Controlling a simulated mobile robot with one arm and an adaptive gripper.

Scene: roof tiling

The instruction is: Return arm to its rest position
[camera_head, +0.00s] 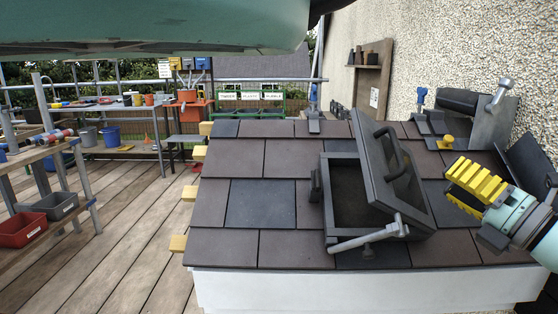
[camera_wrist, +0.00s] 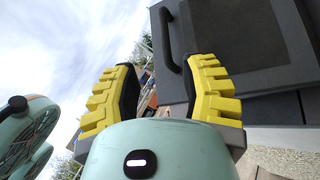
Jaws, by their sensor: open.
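My gripper (camera_head: 477,185), with yellow ridged fingers, is at the right side of the head view, over the right part of the tiled roof (camera_head: 292,207). In the wrist view its two fingers (camera_wrist: 164,95) stand apart with nothing between them. A dark roof hatch (camera_head: 385,180) with its lid tilted up is left of my gripper. The lid and its curved handle (camera_wrist: 169,42) also show in the wrist view, behind the right finger. My gripper appears apart from the hatch.
A pale metal bar with a knob (camera_head: 368,237) crosses the hatch's front. Dark metal fixtures (camera_head: 478,115) stand at the roof's back right, near the pebbled wall (camera_head: 440,40). Benches with tools and red bins (camera_head: 22,229) stand left. The wooden deck (camera_head: 125,235) has free room.

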